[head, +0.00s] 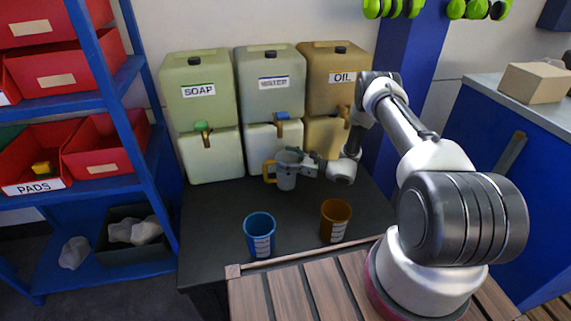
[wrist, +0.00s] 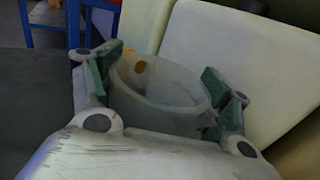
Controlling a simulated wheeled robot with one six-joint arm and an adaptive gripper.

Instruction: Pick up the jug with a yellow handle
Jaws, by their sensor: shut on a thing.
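The jug (head: 287,172) is a grey, translucent vessel with a yellow handle (head: 268,171) on its left side. It is upright in front of the middle container, at the back of the dark table. My gripper (head: 300,168) reaches it from the right and is shut on its body. In the wrist view the jug (wrist: 160,92) sits between the two green-padded fingers, with its open rim towards the camera. A little yellow shows behind the rim there. I cannot tell whether its base touches the table.
Containers labelled SOAP (head: 198,110), WATER (head: 270,95) and OIL (head: 335,95) stand along the wall, with taps. A blue cup (head: 260,236) and a brown cup (head: 335,221) stand at the table's front. The dark table (head: 215,215) is clear at left.

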